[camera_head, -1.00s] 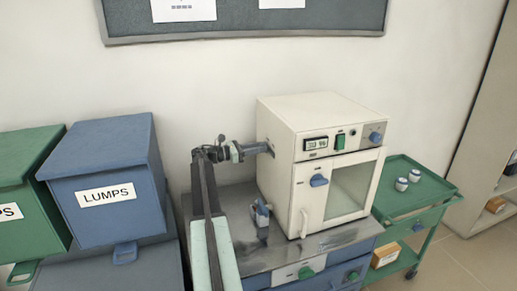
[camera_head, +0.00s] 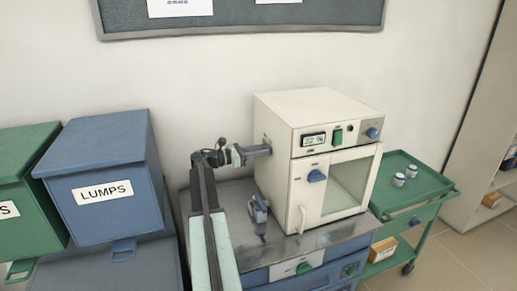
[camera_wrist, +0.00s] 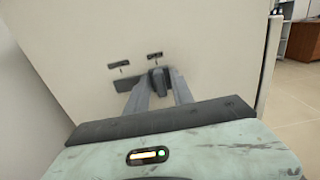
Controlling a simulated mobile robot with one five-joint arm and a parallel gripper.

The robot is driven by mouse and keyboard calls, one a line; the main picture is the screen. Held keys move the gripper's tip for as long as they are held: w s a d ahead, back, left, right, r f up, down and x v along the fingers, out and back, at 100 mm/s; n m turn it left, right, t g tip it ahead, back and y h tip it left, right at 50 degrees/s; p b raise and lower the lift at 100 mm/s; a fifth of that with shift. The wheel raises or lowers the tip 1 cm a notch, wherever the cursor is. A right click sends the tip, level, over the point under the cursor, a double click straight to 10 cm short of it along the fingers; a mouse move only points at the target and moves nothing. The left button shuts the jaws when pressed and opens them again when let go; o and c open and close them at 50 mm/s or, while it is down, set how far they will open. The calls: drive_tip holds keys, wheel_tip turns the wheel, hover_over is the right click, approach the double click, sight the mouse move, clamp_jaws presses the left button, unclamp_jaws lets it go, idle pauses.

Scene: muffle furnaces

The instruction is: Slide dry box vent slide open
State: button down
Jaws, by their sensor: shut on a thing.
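The dry box (camera_head: 275,158) is a cream cabinet with a glass door, standing on a metal-topped bench. My gripper (camera_head: 260,151) reaches its left side wall. In the wrist view, my gripper (camera_wrist: 160,88) has its two grey fingers on either side of a dark upright knob (camera_wrist: 157,78) on the cream wall, and is shut on it. The vent slide's dark strip (camera_wrist: 128,84) shows to the left of the knob, partly behind the left finger. Two short dark marks lie above it on the wall. In the head view the knob is hidden by my gripper.
A blue handled object (camera_head: 260,214) stands on the bench top (camera_head: 285,247) near the dry box. A blue LUMPS bin (camera_head: 104,165) is at left. A green trolley (camera_head: 437,188) with two small jars is at right. A wall lies behind the bench.

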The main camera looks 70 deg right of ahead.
drive_tip(key=shift+s+a+f, duration=0.1)
drive_tip(key=c, duration=1.4)
unclamp_jaws()
drive_tip(key=shift+c, duration=0.2)
drive_tip(key=v, duration=0.8)
